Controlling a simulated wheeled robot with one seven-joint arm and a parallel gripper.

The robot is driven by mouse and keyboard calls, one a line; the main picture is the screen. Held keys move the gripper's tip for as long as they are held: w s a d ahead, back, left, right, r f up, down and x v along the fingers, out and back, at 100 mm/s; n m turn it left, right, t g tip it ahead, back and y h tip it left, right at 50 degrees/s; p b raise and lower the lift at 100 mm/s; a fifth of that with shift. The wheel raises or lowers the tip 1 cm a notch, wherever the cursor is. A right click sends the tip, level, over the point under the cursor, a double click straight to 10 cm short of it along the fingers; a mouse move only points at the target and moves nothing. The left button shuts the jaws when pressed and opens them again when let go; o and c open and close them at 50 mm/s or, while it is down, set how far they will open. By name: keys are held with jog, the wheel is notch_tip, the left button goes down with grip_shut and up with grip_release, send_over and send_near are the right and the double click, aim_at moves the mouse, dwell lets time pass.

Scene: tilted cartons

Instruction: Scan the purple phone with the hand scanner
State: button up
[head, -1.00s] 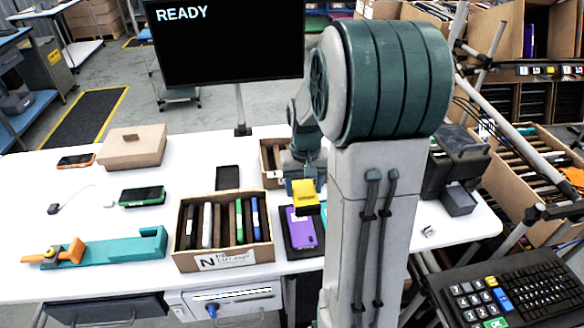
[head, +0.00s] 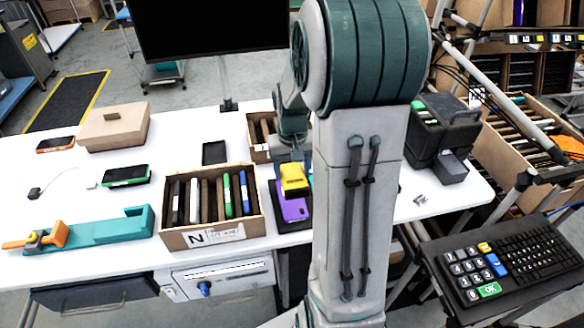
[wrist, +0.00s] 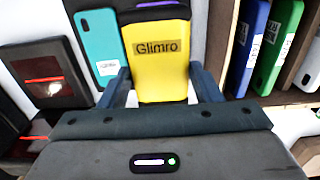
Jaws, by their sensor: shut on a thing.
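The purple phone (head: 292,210) lies on a dark base on the table, right of the open carton; its upper part is covered in the head view. My gripper (wrist: 160,85) is shut on a yellow device (head: 294,180) lettered "Glimro", apparently the hand scanner. The device (wrist: 158,60) sits between both fingers in the wrist view. It hangs over the far end of the purple phone; I cannot tell the gap. A purple edge (wrist: 155,4) shows beyond it in the wrist view. A teal phone (wrist: 100,45) lies beside it.
The carton (head: 215,236) holds several upright phones close by. Dark panels (wrist: 42,70) with red lines lie at the wrist view's left. A green phone (head: 127,175), an orange phone (head: 56,144) and a teal fixture (head: 100,230) stand left. The keypad (head: 490,270) is front right.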

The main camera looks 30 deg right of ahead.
jog(key=shift+r, duration=0.1)
notch_tip(320, 180, up, 5)
jog(key=p, duration=0.3)
jog(key=shift+p, duration=0.35)
